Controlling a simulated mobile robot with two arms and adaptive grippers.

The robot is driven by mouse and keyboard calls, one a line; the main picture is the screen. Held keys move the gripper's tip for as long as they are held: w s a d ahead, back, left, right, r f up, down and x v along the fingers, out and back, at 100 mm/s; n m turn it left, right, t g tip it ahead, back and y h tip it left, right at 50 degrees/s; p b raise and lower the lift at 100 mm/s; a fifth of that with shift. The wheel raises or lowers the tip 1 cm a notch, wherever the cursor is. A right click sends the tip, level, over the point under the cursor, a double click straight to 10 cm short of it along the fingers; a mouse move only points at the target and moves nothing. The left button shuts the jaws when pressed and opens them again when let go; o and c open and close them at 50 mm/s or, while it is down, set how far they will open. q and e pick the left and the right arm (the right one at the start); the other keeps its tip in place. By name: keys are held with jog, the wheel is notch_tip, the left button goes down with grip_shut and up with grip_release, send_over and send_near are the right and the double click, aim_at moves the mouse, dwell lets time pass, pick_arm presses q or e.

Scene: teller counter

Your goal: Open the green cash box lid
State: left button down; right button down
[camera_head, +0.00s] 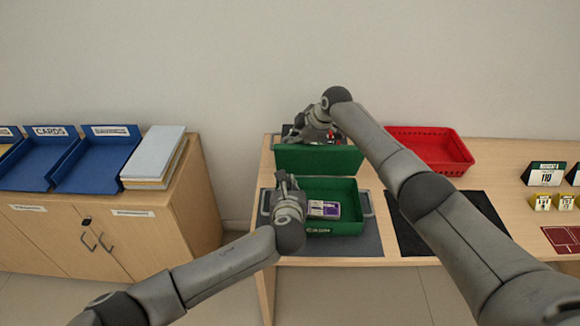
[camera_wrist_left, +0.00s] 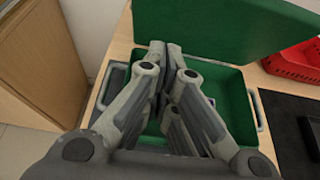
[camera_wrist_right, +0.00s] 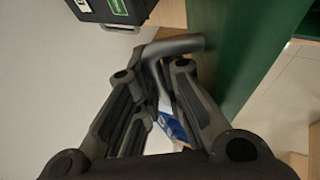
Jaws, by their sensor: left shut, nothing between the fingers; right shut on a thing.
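The green cash box (camera_head: 347,222) sits on the counter with its lid (camera_head: 318,160) raised, standing steeply at the back; the lid also shows in the left wrist view (camera_wrist_left: 225,28). A purple and white item (camera_head: 324,209) lies inside the box. My right gripper (camera_head: 311,132) is behind the lid's top edge. In the right wrist view it is shut on a grey bent handle (camera_wrist_right: 180,46) beside the green lid (camera_wrist_right: 243,45). My left gripper (camera_head: 281,178) is shut and empty over the left part of the box, in front of the lid, and hides some of the interior.
A grey mat (camera_head: 350,246) lies under the box and a black mat (camera_head: 408,238) to its right. A red basket (camera_head: 432,148) stands at the back right. Blue trays (camera_head: 96,165) stand on a separate cabinet at left. A dark case (camera_wrist_right: 112,8) shows in the right wrist view.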

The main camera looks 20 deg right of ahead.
aim_at(290, 160)
jog(key=shift+s+d+f, duration=0.1)
jog(key=shift+d+f, duration=0.05)
jog(key=shift+f, duration=0.2)
pick_arm(q)
jog(key=shift+w+d+f, duration=0.1)
jog(key=shift+w+d, duration=0.25)
jog(key=shift+w, duration=0.9)
jog(key=shift+w+d+r, duration=0.1)
jog(key=shift+w+d, duration=0.3)
jog(key=shift+w, duration=0.9)
jog(key=shift+w+d+f, duration=0.1)
jog(key=shift+w+d, duration=0.25)
jog(key=shift+w, duration=0.9)
